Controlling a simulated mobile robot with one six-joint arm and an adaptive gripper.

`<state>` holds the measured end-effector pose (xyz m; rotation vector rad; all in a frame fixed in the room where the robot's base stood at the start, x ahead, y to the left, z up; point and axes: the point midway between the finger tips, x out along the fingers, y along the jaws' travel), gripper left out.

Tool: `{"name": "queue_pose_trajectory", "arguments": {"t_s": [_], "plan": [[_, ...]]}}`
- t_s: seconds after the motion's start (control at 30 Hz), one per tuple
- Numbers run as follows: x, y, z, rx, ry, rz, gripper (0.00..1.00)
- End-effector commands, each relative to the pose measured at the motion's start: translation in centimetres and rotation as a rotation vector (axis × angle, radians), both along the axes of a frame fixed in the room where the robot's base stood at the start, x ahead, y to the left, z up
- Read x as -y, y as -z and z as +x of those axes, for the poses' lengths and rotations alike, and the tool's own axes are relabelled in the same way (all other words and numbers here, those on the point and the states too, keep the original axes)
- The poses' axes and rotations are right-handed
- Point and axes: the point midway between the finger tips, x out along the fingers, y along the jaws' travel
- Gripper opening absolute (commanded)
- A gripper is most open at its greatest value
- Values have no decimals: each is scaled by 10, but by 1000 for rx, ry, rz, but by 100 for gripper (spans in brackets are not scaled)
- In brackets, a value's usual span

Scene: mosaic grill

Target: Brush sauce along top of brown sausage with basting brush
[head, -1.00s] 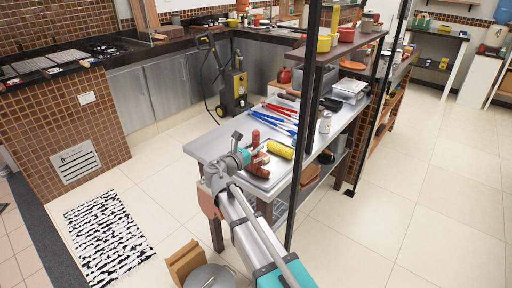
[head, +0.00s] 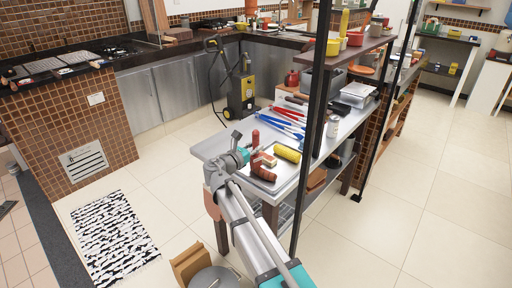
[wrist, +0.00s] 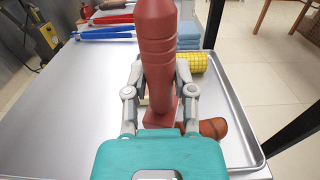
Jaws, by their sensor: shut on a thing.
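My gripper (wrist: 158,92) is shut on the red ridged handle of the basting brush (wrist: 157,45). The handle stands roughly upright between the fingers and widens to a block at its lower end; the bristles are not clear. In the head view my gripper (head: 243,155) is at the tray's left side, with the red handle (head: 255,138) rising beside it. The brown sausage (wrist: 214,128) lies on the metal tray (wrist: 238,100), just right of my gripper and partly hidden by it. It also shows in the head view (head: 262,173).
A yellow corn cob (wrist: 194,62) lies on the tray beyond the sausage. Red and blue tongs (head: 286,124) lie farther back on the steel table (head: 212,148). A dark shelf post (head: 311,130) stands close on the right. The table's left part is clear.

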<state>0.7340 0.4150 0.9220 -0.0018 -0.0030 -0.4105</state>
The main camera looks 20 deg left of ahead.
Motion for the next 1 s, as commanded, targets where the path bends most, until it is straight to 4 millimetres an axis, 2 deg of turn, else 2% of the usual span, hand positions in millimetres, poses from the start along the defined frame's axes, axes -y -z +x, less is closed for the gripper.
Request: {"name": "queue_pose_trajectory", "arguments": {"t_s": [0.17,0.67,1.0], "plan": [[3,0,-1,0,0,0,0],[29,1,-13,0,0,0,0],[30,2,-13,-2,1,1,0]]}}
